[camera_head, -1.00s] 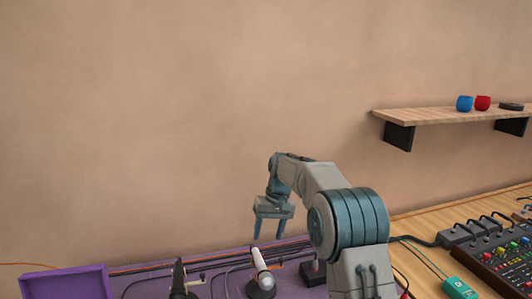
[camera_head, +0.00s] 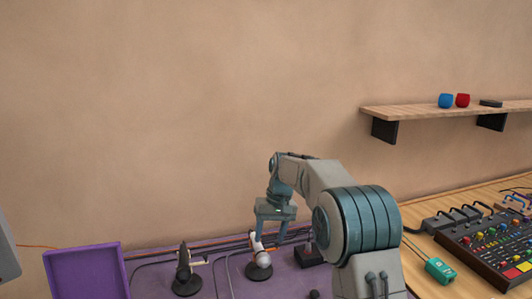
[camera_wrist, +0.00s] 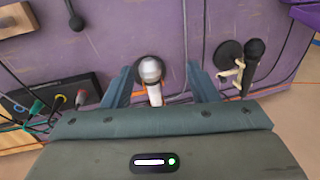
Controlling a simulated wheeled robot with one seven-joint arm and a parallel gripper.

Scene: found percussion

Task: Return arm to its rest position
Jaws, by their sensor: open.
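My gripper (camera_head: 270,240) is open and empty, pointing down above the purple table (camera_head: 215,268). In the head view its fingers overlap a silver-headed microphone (camera_head: 262,260) on a round black stand. In the wrist view that microphone (camera_wrist: 151,70) shows between the two spread fingers (camera_wrist: 160,72); neither finger visibly grips it, and I cannot tell how close they are. My arm (camera_head: 335,200) is bent, reaching from the lower right towards the left.
A black microphone (camera_head: 184,262) on a stand is left of my gripper. A purple tray (camera_head: 86,272) is farther left. A mixer (camera_head: 490,250) and a green box (camera_head: 440,270) lie right. A wall shelf (camera_head: 440,110) holds a blue cup (camera_head: 445,100) and a red cup (camera_head: 463,100).

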